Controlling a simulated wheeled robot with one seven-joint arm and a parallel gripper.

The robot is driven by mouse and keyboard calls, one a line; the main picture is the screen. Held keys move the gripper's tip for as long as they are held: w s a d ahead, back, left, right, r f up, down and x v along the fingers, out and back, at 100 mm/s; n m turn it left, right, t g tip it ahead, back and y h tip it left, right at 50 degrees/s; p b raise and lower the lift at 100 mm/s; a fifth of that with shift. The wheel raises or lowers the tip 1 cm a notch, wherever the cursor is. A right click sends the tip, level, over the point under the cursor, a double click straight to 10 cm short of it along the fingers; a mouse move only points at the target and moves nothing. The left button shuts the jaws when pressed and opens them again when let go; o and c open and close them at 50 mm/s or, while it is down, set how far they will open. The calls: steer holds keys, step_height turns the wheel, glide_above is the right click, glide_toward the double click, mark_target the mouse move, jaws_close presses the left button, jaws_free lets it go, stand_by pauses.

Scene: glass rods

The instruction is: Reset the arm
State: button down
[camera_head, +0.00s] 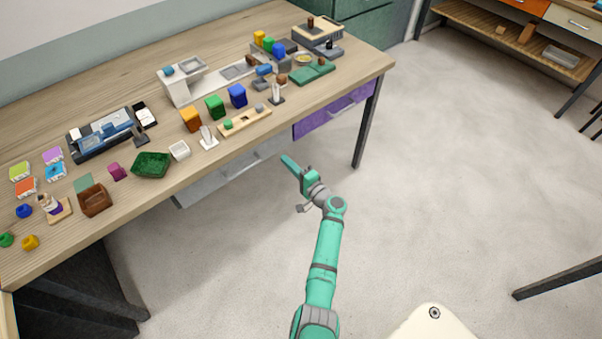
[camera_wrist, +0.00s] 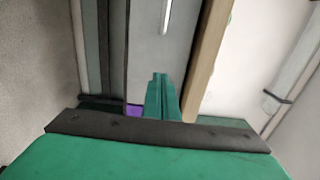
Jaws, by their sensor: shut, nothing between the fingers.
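My arm (camera_head: 325,250) is teal and reaches up from the bottom of the head view over the bare floor. My gripper (camera_head: 289,161) is off the front edge of the wooden table (camera_head: 345,82), near the drawers. In the wrist view my gripper (camera_wrist: 158,80) shows its teal fingers together, with nothing between them. It touches no object that I can see.
A grey drawer (camera_head: 230,168) and a purple drawer (camera_head: 335,108) hang under the table's front. Several boxes, blocks and trays, including a green basket (camera_head: 152,165), crowd the tabletop. A table leg (camera_head: 368,125) stands right of my gripper. The floor (camera_head: 440,190) to the right is open.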

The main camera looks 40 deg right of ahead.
steer(key=s+a+f+n+g+h, duration=0.1)
steer(key=s+a+f+n+g, duration=0.1)
steer(key=s+a+f, duration=0.45)
steer(key=s+a+f+n+g, duration=0.2)
steer(key=s+a+f, duration=0.2)
steer(key=s+a, duration=0.5)
steer(key=s+a+f+n+g+h, duration=0.1)
steer(key=s+a+f+n+g, duration=0.1)
steer(key=s+a+f, duration=0.6)
steer(key=s+a+r+n, duration=0.5)
steer(key=s+a+r, duration=0.1)
steer(key=s+r, duration=0.55)
steer(key=s+a+r+n+t+y, duration=0.1)
steer(key=s+a+r+n, duration=0.2)
steer(key=r, duration=0.7)
steer(key=s+a+r+n+t, duration=0.2)
steer(key=s+a+r+n, duration=0.2)
steer(key=r, duration=0.6)
steer(key=s+a, duration=0.2)
steer(key=a, duration=0.1)
steer(key=shift+s+y, duration=0.3)
steer(key=shift+y, duration=0.1)
